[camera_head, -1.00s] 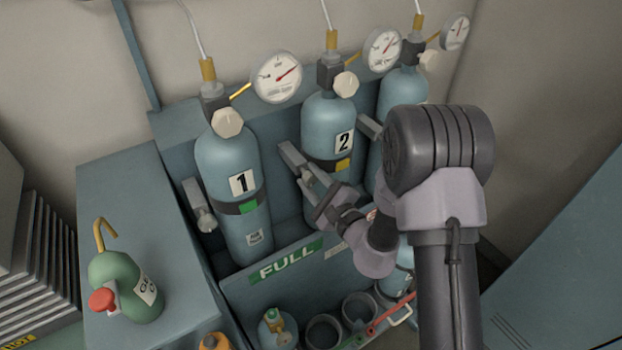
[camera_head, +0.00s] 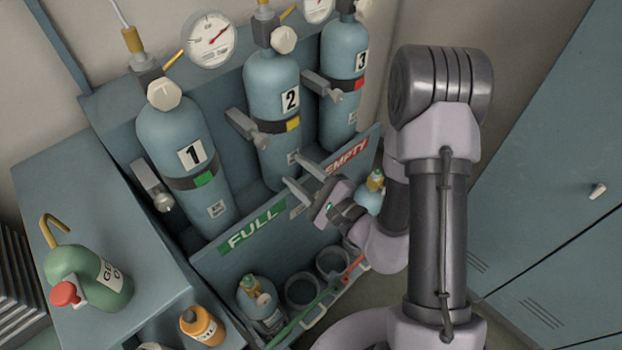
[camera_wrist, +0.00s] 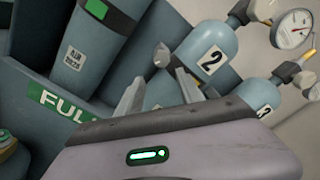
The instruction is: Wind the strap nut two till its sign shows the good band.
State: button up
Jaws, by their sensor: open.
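Cylinder two (camera_head: 272,88) is blue and stands upright in the rack, held by a dark strap. The strap's sign (camera_head: 293,125) shows yellow. Strap nut two (camera_head: 262,139) is a grey nut at the near end of the bracket left of cylinder two. It also shows in the wrist view (camera_wrist: 161,56), just beyond the fingers. My gripper (camera_head: 295,171) is open and empty, below and to the right of the nut and apart from it. In the wrist view my gripper (camera_wrist: 158,82) has its two fingers spread, with nothing between them.
Cylinder one (camera_head: 172,135) has a green sign, and cylinder three (camera_head: 343,65) has a red one. The rack's front panel (camera_head: 215,262) with FULL and EMPTY labels lies below my gripper. A green bottle (camera_head: 85,278) stands on the left cabinet. A lower tray holds small cylinders.

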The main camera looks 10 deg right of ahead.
jog(key=p+v, duration=0.2)
jog(key=v, duration=0.1)
jog(key=p+v, duration=0.1)
jog(key=shift+s+d+r, duration=0.15)
jog(key=shift+r, duration=0.1)
